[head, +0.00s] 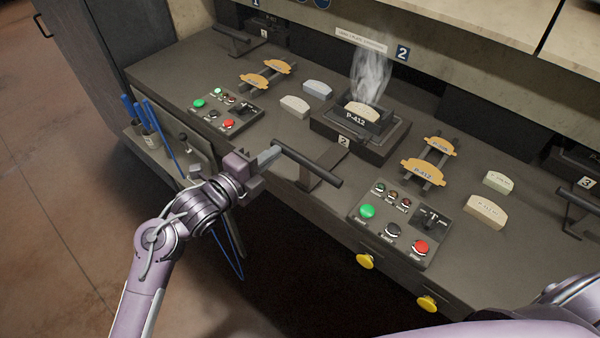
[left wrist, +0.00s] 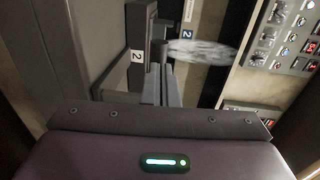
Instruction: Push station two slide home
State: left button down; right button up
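The station two slide (head: 362,127) is a dark block carrying a tan brake shoe (head: 362,112), with a P-412 label on its front. Pale vapour rises above it. A black T-shaped pull handle (head: 308,164) sticks out at the front of this station, below the small "2" tag (head: 343,141). My left gripper (head: 272,155) is at the left end of the handle's crossbar. Its fingers (left wrist: 166,88) look closed together, close to the dark bar in the left wrist view; contact is unclear. My right gripper is out of view; part of that arm shows at lower right.
A control panel (head: 400,222) with green, black and red buttons lies right of the handle. Orange shoes (head: 423,170) sit on a rack, with loose pale shoes (head: 485,211) beside it. Another panel (head: 227,107) is at left. Yellow knobs (head: 365,261) project from the bench front.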

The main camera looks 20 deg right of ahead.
aim_at(283, 144)
pick_arm(q)
jog(key=shift+r+b+x, duration=0.1)
jog(key=shift+b+x, duration=0.4)
jog(key=shift+x, duration=0.55)
jog(key=shift+r+b+x, duration=0.15)
jog(key=shift+b+x, duration=0.35)
jog(key=shift+x, duration=0.55)
jog(key=shift+r+b+x, duration=0.15)
jog(key=shift+b+x, duration=0.6)
jog(key=shift+x, duration=0.7)
jog(key=shift+r+b+x, duration=0.15)
jog(key=shift+b+x, duration=0.55)
jog(key=shift+x, duration=0.8)
jog(key=shift+d, duration=0.15)
jog(key=shift+b+x, duration=0.7)
jog(key=shift+x, duration=0.1)
jog(key=shift+r+b+x, duration=0.2)
jog(key=shift+b+x, duration=0.9)
jog(key=shift+x, duration=0.65)
jog(key=shift+r+b+x, duration=0.2)
jog(key=shift+b+x, duration=0.9)
jog(key=shift+x, duration=0.7)
jog(key=shift+w+d, duration=0.4)
jog(key=shift+w, duration=0.05)
jog(key=shift+b, duration=0.35)
